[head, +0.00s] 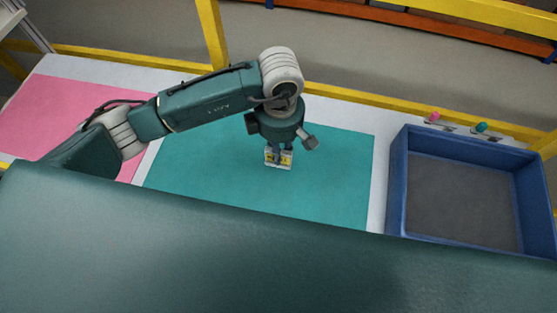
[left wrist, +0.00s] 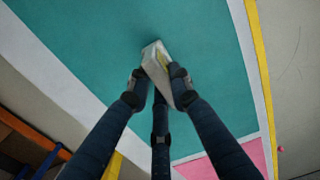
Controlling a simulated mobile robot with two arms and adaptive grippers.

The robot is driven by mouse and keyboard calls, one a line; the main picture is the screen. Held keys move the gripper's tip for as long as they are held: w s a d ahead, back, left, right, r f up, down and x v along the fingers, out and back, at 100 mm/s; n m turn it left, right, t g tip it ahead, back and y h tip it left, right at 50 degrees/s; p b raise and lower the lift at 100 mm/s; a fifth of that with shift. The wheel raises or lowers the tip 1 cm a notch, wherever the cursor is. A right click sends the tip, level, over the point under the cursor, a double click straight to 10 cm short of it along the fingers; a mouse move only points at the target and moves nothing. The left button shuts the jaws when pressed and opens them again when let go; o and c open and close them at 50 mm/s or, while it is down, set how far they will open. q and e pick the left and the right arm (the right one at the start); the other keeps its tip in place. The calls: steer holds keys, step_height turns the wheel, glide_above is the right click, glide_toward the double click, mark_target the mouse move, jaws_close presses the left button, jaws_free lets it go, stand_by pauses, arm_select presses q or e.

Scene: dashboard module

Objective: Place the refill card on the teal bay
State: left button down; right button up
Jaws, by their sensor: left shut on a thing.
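The refill card (head: 279,158) is a small white and yellow piece over the teal bay (head: 330,180). My left gripper (head: 278,146) is shut on it from above. In the left wrist view the card (left wrist: 157,58) sits between the dark fingers of the left gripper (left wrist: 157,80), with the teal surface (left wrist: 200,40) behind it. I cannot tell whether the card touches the teal surface. My right gripper is not in view.
A pink bay (head: 60,110) lies at the left. A blue bin (head: 395,185) with a grey floor stands at the right. Pink and teal knobs (head: 481,127) sit behind it. A yellow rail (head: 350,97) runs along the back. A large dark green surface hides the front.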

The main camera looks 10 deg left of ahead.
arm_select(q)
step_height(320, 180, down, 8)
steer(key=shift+p, duration=0.5)
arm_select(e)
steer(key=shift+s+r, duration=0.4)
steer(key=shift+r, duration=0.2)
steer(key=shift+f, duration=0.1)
arm_select(q)
steer(key=c, duration=2)
jaws_free()
steer(key=shift+f, duration=0.15)
steer(key=o, duration=0.4)
steer(key=shift+r, duration=0.2)
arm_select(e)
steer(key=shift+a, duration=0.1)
